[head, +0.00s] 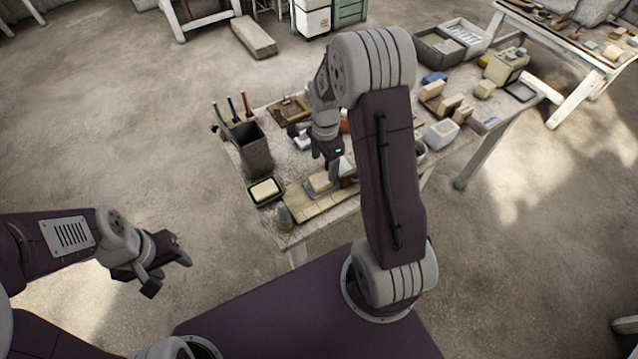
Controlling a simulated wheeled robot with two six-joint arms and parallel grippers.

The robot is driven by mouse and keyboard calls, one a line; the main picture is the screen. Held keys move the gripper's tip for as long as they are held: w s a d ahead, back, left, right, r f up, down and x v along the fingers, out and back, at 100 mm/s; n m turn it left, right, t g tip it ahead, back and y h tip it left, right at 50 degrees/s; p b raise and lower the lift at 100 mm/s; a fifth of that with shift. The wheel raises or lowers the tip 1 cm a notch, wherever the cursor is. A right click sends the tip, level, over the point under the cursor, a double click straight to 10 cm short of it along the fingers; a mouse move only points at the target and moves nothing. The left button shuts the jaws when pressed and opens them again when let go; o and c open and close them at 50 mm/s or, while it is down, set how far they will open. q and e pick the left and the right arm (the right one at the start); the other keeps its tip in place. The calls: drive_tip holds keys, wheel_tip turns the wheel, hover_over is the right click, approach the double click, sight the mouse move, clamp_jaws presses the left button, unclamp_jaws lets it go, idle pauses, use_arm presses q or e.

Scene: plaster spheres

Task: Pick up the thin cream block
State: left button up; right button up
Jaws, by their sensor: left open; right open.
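Several cream blocks lie on the work table, and I cannot tell for sure which is the thin one. One cream block (320,182) sits just below my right gripper (334,168), on a grey piece over a pale board. My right gripper is open, points down and partly hides what is beneath it. I cannot tell whether it touches the block. Another cream block (265,189) lies in a small dark tray (254,200) at the table's left edge. More cream blocks (450,104) stand at the right. My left gripper (170,274) is open and empty, away from the table over the floor.
A dark pot (254,152) with coloured-handled tools stands at the table's left. A pale board (318,208) lies along the front edge. Grey bins (440,48) and a cream machine-like box (505,67) stand at the far right. My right arm hides the table's middle.

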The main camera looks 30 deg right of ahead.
sight(320, 179)
drive_tip(key=f, duration=0.1)
drive_tip(key=a+f, duration=0.1)
drive_tip(key=f, duration=0.1)
drive_tip(key=shift+w+a+f, duration=0.1)
drive_tip(key=shift+w+a, duration=0.1)
drive_tip(key=f, duration=0.5)
drive_tip(key=shift+s+d+p, duration=0.1)
drive_tip(key=shift+d+p, duration=0.1)
drive_tip(key=shift+p, duration=0.1)
drive_tip(key=shift+f, duration=0.2)
clamp_jaws()
